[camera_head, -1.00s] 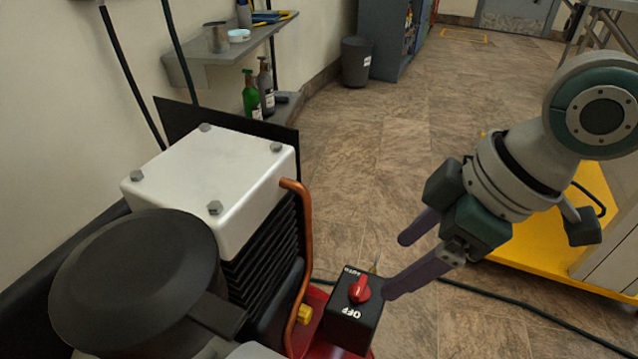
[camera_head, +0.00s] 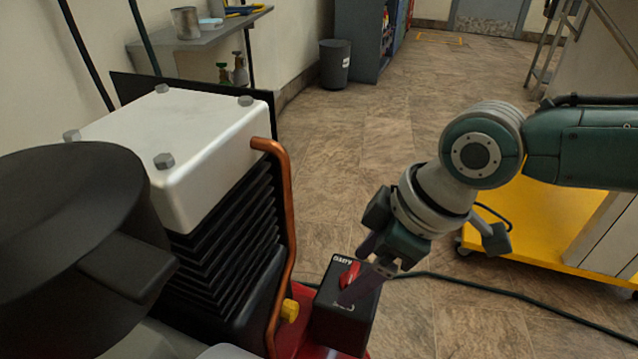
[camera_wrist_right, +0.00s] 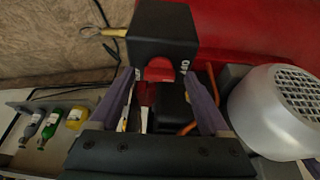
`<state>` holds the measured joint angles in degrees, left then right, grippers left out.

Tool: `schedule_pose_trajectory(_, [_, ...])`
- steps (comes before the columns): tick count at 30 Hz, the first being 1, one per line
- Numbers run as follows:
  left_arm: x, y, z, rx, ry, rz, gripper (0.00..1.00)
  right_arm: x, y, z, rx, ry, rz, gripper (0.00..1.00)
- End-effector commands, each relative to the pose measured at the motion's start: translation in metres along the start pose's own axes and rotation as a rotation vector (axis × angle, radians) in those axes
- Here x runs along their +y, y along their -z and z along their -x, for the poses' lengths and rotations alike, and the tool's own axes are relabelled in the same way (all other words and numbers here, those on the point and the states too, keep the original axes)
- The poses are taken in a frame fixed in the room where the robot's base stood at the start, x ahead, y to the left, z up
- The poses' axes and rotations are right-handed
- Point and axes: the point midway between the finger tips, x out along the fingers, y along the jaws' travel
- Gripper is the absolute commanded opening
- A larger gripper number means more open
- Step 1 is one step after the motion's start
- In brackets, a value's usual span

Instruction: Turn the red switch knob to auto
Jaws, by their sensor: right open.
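The red switch knob (camera_head: 349,275) sits on the black switch box (camera_head: 338,318), with AUTO lettering beyond it and the near lettering partly hidden by a finger. My right gripper (camera_head: 356,271) is open, its two purple fingers reaching down over the box at the knob. In the right wrist view, the red knob (camera_wrist_right: 159,70) shows between and just beyond the spread fingers (camera_wrist_right: 160,92), on the face of the black box (camera_wrist_right: 162,30). I cannot tell whether a finger touches the knob. My left gripper is not in view.
The compressor's white-topped block (camera_head: 185,140) and a copper pipe (camera_head: 284,210) stand just left of the box. A black round cover (camera_head: 65,215) is at the near left. A yellow cart (camera_head: 530,225) stands right. A dark cable (camera_head: 470,288) crosses the floor.

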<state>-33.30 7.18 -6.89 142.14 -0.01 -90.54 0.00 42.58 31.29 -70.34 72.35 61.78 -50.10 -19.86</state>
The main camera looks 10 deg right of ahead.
Motion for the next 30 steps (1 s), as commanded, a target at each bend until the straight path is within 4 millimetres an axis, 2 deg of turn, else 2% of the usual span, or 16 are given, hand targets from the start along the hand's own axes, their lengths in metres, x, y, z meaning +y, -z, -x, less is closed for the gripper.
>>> schedule_pose_trajectory(5, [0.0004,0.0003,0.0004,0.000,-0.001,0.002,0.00,0.0000,0.0003,0.0005,0.000,0.000,0.000,0.80])
schedule_pose_trajectory(26, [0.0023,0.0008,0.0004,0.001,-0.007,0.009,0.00,-0.0001,0.0000,0.0006,0.000,0.000,0.000,0.01])
schedule_pose_trajectory(30, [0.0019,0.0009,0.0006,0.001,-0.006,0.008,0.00,-0.0002,0.0000,0.0008,-0.001,0.000,-0.001,0.00])
